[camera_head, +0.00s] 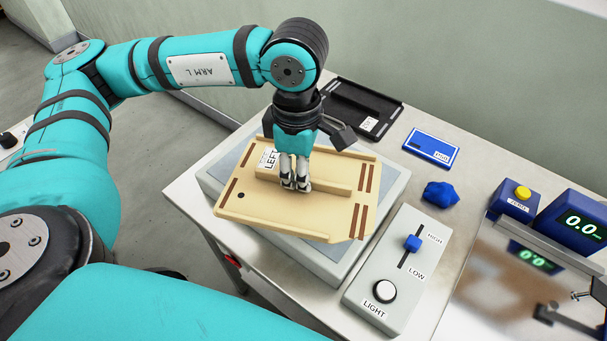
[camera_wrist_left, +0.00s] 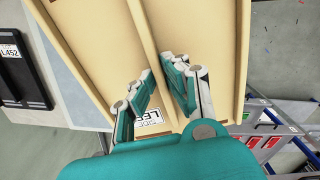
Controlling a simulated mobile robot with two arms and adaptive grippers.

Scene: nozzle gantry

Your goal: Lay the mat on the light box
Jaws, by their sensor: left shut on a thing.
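The mat is a beige board (camera_head: 245,212) with raised edges, a central rib, brown slots and a "LEFT" label. It lies over the light box (camera_head: 215,179), a grey box with a pale top, and hides most of that top. The mat sits turned relative to the box, its near edge reaching past the box's front. I cannot tell whether it touches the box. My left gripper (camera_head: 295,186) is shut on the mat's central rib from above. In the left wrist view, the fingers (camera_wrist_left: 157,88) stand either side of the rib on the mat (camera_wrist_left: 105,40). My right gripper is not in view.
Right of the light box stands a grey control box (camera_head: 395,265) with a slider and a LIGHT knob. A black tray (camera_head: 365,107), blue card (camera_head: 431,147), blue lump (camera_head: 440,194), yellow-button box (camera_head: 516,198) and blue display (camera_head: 575,222) stand farther back and right. A wall is behind.

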